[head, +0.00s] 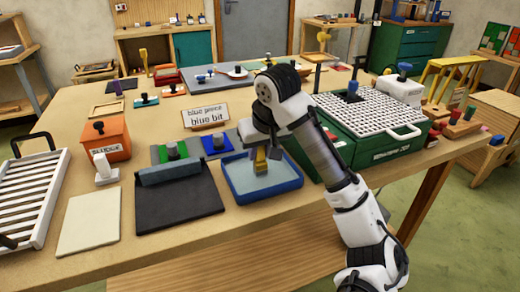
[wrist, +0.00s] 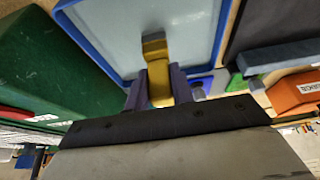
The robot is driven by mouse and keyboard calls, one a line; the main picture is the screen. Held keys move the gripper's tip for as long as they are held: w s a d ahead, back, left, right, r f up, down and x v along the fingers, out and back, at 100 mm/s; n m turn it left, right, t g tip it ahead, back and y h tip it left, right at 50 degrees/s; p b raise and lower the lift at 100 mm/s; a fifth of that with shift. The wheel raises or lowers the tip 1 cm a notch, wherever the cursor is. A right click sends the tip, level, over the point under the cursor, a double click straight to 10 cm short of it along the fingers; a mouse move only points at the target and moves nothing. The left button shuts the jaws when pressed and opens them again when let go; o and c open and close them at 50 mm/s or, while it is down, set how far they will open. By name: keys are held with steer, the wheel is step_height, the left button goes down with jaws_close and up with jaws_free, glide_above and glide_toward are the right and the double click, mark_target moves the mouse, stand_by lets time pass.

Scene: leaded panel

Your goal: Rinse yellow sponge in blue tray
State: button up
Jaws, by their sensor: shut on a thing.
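The yellow sponge (head: 260,161) is between the fingers of my gripper (head: 262,152) in the head view. In the wrist view, my gripper (wrist: 160,90) is shut on the yellow sponge (wrist: 158,75), with purple-grey fingers on either side of it. The blue tray (head: 237,193) has a blue rim and a pale blue-grey floor. It also shows in the wrist view (wrist: 98,48). The sponge is over or in the tray's back part. I cannot tell whether it touches the tray floor.
A dark board (head: 180,205) lies left of the tray. A green box with a white grid top (head: 375,112) stands close on the right. A sign (head: 207,117) and green and blue pads stand behind. An orange sludge box (head: 105,138) is farther left.

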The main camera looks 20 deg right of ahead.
steer(key=shift+f, duration=0.25)
steer(key=shift+d+p, duration=0.3)
steer(key=shift+d, duration=0.1)
stand_by(0.6)
steer(key=shift+a+p, duration=0.5)
steer(key=shift+a, duration=0.3)
stand_by(0.5)
steer(key=shift+d+p, duration=0.3)
steer(key=shift+d, duration=0.1)
stand_by(0.3)
steer(key=shift+r, duration=0.1)
stand_by(1.0)
steer(key=shift+r+p, duration=2.45)
steer(key=shift+p, duration=0.3)
steer(key=shift+r, duration=0.1)
step_height(320, 180, up, 3)
steer(key=p, duration=0.4)
